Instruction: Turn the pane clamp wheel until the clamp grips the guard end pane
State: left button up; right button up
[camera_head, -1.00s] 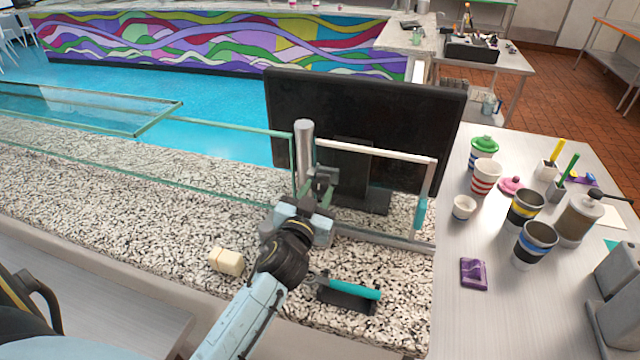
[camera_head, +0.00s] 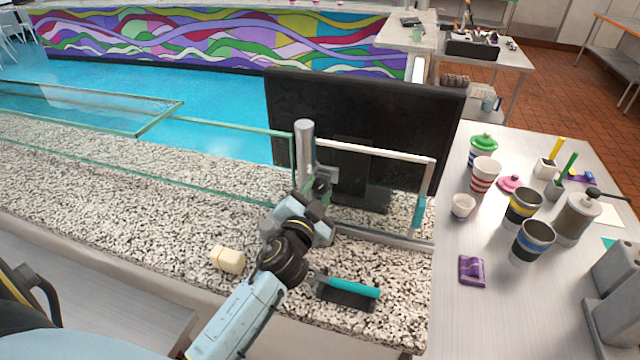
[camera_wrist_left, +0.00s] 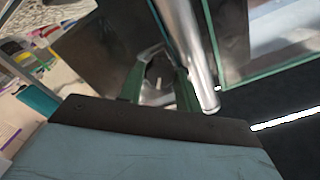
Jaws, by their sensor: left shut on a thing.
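My left gripper (camera_head: 318,190) is at the near side of the silver post (camera_head: 304,148) on the granite counter. In the left wrist view its two green fingers (camera_wrist_left: 158,86) are shut on a grey metal part beside the post (camera_wrist_left: 188,45), which looks like the clamp wheel (camera_wrist_left: 156,72). The fingers and wrist hide most of the wheel. The guard end pane (camera_head: 385,188) stands upright to the right of the post, with a pale top edge. I cannot tell whether the clamp touches it. My right gripper is not in view.
A black monitor (camera_head: 405,125) stands behind the end pane. A cream block (camera_head: 227,259) and a teal-handled tool (camera_head: 350,288) lie on the counter near my arm. Cups (camera_head: 522,207) and a purple item (camera_head: 472,270) stand on the right metal table. Glass panes extend left.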

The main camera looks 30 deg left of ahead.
pick_arm(q)
jog(key=o, duration=0.8)
jog(key=shift+m, duration=0.4)
jog(key=v, duration=0.7)
